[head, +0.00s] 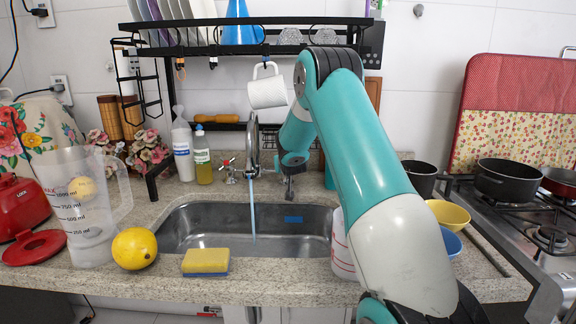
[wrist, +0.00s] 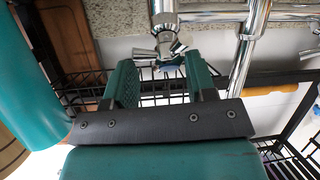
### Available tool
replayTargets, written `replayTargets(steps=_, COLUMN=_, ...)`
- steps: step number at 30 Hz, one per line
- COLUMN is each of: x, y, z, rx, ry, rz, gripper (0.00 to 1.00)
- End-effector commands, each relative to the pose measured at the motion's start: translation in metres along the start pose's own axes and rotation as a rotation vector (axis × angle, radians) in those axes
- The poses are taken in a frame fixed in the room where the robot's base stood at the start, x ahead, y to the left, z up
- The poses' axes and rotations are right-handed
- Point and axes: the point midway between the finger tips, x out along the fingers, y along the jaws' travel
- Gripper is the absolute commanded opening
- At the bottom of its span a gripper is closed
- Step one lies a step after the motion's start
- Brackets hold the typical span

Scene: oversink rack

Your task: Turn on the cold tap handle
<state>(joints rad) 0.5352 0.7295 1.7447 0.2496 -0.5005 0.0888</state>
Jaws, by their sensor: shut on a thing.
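The cold tap handle (wrist: 168,48) is a chrome cross-shaped knob with a blue mark, seen at the fingertips in the wrist view. My gripper (wrist: 160,72) has its two green fingers on either side of it and is shut on it. In the head view my gripper (head: 290,168) is behind the sink, just right of the chrome faucet (head: 252,150); the handle is hard to make out there. A light blue stream of water (head: 253,215) runs from the spout into the sink. Another handle (head: 230,172), with red on it, is left of the faucet.
A black rack (head: 225,50) with plates and a hanging white mug (head: 267,90) stands over the steel sink (head: 200,225). Bottles (head: 202,160) stand behind the sink. A lemon (head: 134,248), sponge (head: 205,261) and jug (head: 88,215) are at front left. Bowls (head: 448,214) are right.

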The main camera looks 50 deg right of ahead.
Motion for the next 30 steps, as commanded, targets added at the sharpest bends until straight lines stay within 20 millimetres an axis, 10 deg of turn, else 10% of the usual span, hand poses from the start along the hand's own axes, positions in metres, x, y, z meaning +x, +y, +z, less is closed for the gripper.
replayTargets(steps=8, x=0.000, y=0.001, z=0.003, rx=-0.007, ry=-0.006, rz=0.000, gripper=0.27)
replayTargets(steps=9, x=0.000, y=0.001, z=0.003, rx=-0.007, ry=-0.006, rz=0.000, gripper=0.56)
replayTargets(steps=12, x=0.000, y=0.001, z=0.002, rx=-0.006, ry=-0.005, rz=0.000, gripper=0.76)
replayTargets(steps=22, x=-0.004, y=0.000, z=0.001, rx=-0.005, ry=-0.002, rz=-0.002, gripper=0.76)
replayTargets(steps=30, x=-0.048, y=0.000, z=0.002, rx=-0.006, ry=-0.002, rz=-0.002, gripper=0.76)
